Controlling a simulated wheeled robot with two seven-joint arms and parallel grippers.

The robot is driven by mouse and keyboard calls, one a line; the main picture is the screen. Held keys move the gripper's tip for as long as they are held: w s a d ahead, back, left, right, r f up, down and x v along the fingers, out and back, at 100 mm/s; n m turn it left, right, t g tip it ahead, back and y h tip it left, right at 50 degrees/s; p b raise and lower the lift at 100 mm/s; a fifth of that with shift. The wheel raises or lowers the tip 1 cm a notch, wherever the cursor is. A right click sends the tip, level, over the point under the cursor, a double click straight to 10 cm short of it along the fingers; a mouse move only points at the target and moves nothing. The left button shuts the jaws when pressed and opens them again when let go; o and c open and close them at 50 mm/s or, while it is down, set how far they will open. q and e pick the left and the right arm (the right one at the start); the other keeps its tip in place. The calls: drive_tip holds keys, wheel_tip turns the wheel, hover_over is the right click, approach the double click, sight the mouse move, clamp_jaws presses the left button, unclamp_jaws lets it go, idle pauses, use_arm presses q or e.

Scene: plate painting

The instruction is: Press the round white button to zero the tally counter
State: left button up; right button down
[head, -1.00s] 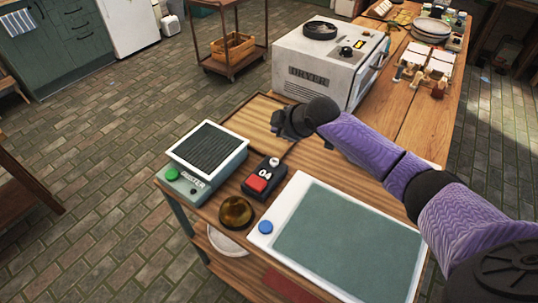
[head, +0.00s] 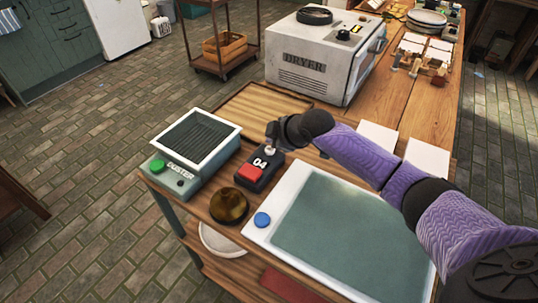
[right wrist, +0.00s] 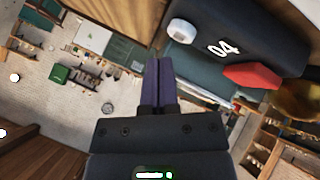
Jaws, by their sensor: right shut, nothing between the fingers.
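The tally counter (head: 258,181) is a dark box on the wooden table with white digits 04. It has a red button (head: 249,173) at its front and a small round white button (head: 270,151) at its back. In the right wrist view the counter fills the upper right, with the white button (right wrist: 183,32) left of the digits and the red button (right wrist: 252,76) below. My right gripper (head: 271,139) is shut and empty, close above the white button. Its fingertips (right wrist: 160,68) show just left of and below the button; contact cannot be told. My left gripper is not in view.
The duster (head: 184,158) stands left of the counter, with an amber bowl (head: 229,206) in front. A white-framed green pad (head: 345,235) with a blue button (head: 262,219) lies to the right. A wooden tray (head: 262,97) and the dryer (head: 318,60) are behind.

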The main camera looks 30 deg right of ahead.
drive_tip(key=shift+f, duration=0.35)
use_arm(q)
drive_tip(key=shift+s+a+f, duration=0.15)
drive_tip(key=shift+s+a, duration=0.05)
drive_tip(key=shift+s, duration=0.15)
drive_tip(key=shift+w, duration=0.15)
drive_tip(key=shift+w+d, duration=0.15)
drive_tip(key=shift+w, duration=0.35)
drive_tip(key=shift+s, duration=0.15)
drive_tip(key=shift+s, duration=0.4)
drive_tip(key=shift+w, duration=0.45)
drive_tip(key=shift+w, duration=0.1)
